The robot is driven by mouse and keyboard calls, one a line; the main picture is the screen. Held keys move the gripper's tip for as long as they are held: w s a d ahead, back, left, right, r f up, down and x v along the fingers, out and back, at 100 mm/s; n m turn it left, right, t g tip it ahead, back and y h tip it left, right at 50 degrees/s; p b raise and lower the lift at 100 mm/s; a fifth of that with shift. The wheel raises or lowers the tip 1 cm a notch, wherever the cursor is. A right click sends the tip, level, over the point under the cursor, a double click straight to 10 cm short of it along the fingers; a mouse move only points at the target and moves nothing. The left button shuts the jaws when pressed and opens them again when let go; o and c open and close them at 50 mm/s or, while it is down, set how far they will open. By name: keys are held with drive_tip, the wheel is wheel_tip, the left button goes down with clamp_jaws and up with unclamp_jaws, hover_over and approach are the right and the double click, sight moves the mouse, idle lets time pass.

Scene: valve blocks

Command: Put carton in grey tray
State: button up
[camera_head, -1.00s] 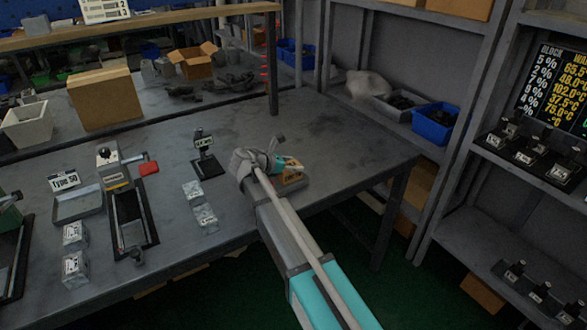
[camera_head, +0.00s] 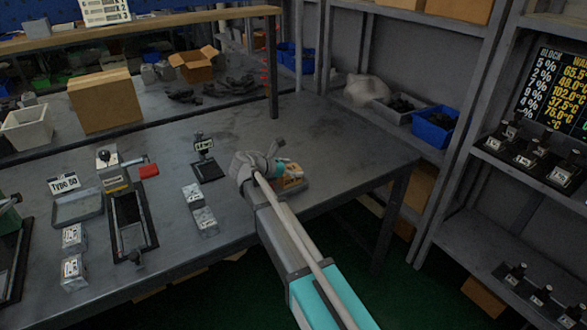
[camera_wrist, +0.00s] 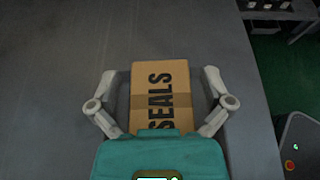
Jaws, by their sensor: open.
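The carton is a small brown box marked SEALS (camera_wrist: 165,90), lying between my fingers in the wrist view. In the head view the carton (camera_head: 293,181) is near the right part of the bench, partly hidden by my wrist. My gripper (camera_wrist: 161,76) is open, with one finger on each side of the carton and a small gap on both sides. In the head view my gripper (camera_head: 272,165) is partly hidden by its own wrist. A shallow grey tray (camera_head: 78,210) with a "Type 50" sign is at the left of the bench.
Metal blocks (camera_head: 199,208) and a small sign stand (camera_head: 206,165) stand left of my gripper. A dark fixture with a red handle (camera_head: 148,170) is between them and the tray. Shelving with a blue bin (camera_head: 434,125) stands at the right. The bench's back right is clear.

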drive_tip(key=shift+r, duration=0.1)
drive_tip(key=shift+r, duration=0.15)
drive_tip(key=shift+s+a+r+p, duration=0.15)
drive_tip(key=shift+s+a+p, duration=0.05)
drive_tip(key=shift+a+p, duration=0.15)
drive_tip(key=p+v, duration=0.4)
drive_tip(key=v, duration=0.7)
idle(0.4)
